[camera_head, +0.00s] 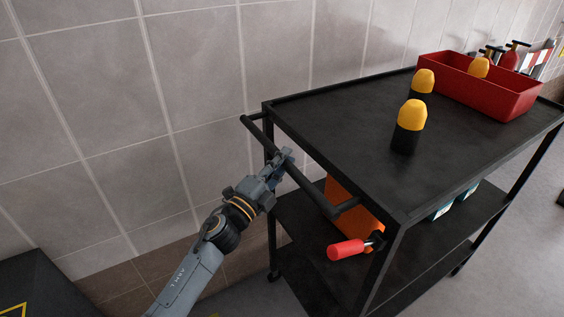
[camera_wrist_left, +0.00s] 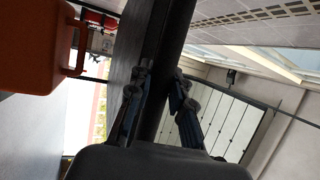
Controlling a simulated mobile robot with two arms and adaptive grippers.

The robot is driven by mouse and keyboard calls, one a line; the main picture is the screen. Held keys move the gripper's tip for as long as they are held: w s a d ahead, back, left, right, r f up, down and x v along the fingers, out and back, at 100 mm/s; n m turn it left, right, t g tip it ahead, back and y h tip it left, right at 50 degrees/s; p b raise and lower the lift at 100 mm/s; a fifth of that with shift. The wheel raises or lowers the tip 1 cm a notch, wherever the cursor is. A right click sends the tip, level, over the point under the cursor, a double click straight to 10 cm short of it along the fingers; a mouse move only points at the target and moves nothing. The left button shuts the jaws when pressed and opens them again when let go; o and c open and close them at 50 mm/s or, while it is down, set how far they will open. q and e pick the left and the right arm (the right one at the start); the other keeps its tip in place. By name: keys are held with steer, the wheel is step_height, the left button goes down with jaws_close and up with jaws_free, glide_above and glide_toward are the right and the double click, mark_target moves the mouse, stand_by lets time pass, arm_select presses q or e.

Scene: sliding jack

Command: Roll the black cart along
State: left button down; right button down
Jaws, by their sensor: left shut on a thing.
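The black cart (camera_head: 340,108) stands at the right in the head view, with a top tray, lower shelves and a push handle (camera_head: 318,193) on its near left end. My left gripper (camera_head: 284,160) is shut on the handle bar, near its middle. In the left wrist view the dark bar (camera_wrist_left: 165,60) runs between the two fingers of the left gripper (camera_wrist_left: 158,105). My right gripper is not in view.
Two yellow-capped black bottles (camera_head: 409,126) stand loose on the cart top. A red bin (camera_head: 480,88) there holds another. An orange case (camera_head: 352,208) and a red-handled tool (camera_head: 350,249) are lower on the cart. A tiled wall (camera_head: 130,100) runs behind; a dark box (camera_head: 40,285) is lower left.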

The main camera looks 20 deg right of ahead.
arm_select(q)
steer(key=c, duration=1.2)
jaws_free()
steer(key=shift+o, duration=0.2)
steer(key=v, duration=1.2)
steer(key=shift+f, duration=0.1)
